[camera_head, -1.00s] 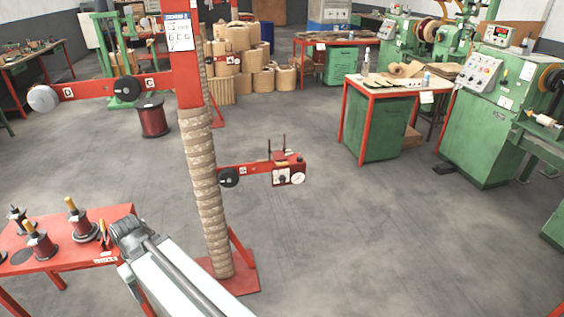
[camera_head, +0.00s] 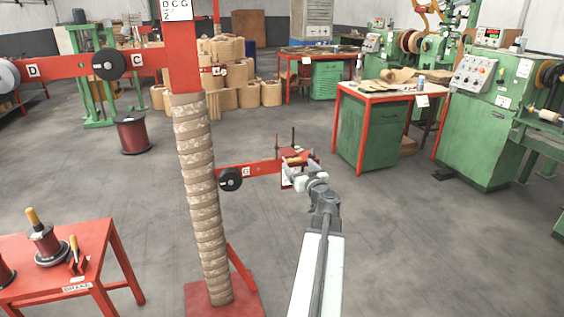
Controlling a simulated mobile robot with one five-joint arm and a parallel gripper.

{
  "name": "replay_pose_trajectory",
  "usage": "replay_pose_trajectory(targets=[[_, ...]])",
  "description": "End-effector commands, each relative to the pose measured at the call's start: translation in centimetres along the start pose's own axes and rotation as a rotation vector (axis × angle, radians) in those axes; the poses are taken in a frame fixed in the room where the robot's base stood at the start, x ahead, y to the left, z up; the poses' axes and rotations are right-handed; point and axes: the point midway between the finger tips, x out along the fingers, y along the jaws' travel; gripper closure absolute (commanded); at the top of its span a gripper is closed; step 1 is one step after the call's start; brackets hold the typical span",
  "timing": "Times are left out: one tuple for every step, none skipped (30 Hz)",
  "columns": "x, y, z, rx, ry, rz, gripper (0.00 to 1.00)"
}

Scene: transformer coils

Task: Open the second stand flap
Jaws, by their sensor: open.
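The red stand (camera_head: 182,68) is upright, its lower post wrapped in tan banded material (camera_head: 199,190). A red arm (camera_head: 80,65) reaches left from it, with labels D and C, a black knob (camera_head: 109,65) and a white knob (camera_head: 4,76). A lower red arm (camera_head: 262,168) reaches right, with a black knob (camera_head: 230,180) and a red box (camera_head: 296,157) with two thin upright rods at its end. My gripper (camera_head: 301,178) is in front of that box and covers its face and dial. Its jaws are small here; contact is unclear. Which part is the second flap is unclear.
A red bench (camera_head: 92,254) with spools stands at the lower left. A dark red reel (camera_head: 132,134) is on the floor behind the stand. A green cabinet table (camera_head: 368,135) and green machines (camera_head: 480,130) stand at the right. The floor between is clear.

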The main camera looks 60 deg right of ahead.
Motion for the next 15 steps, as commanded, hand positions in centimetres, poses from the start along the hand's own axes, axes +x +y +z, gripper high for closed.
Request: replay_pose_trajectory(targets=[[0.0,0.0,-0.1,0.000,0.000,0.000,0.19],[0.1,0.0,-0.1,0.000,0.000,-0.001,0.19],[0.3,-0.1,-0.1,0.000,0.000,-0.002,0.19],[0.5,-0.1,-0.1,0.000,0.000,-0.003,0.19],[0.8,-0.2,-0.1,0.001,-0.001,-0.004,0.19],[1.2,-0.2,-0.1,0.001,-0.001,-0.004,0.19],[1.6,-0.2,-0.1,0.001,-0.001,-0.005,0.19],[2.0,-0.2,-0.1,0.001,-0.001,-0.005,0.19],[2.7,-0.2,-0.1,0.001,-0.001,-0.005,0.19],[3.3,-0.2,-0.1,0.001,-0.001,-0.006,0.19],[3.9,-0.3,-0.1,0.001,-0.001,-0.007,0.19],[4.7,-0.3,-0.1,0.001,-0.001,-0.008,0.19],[5.3,-0.3,-0.1,0.001,-0.001,-0.008,0.19],[5.9,-0.3,-0.1,0.001,-0.001,-0.007,0.19],[6.6,-0.3,-0.1,0.001,-0.001,-0.007,0.19]])
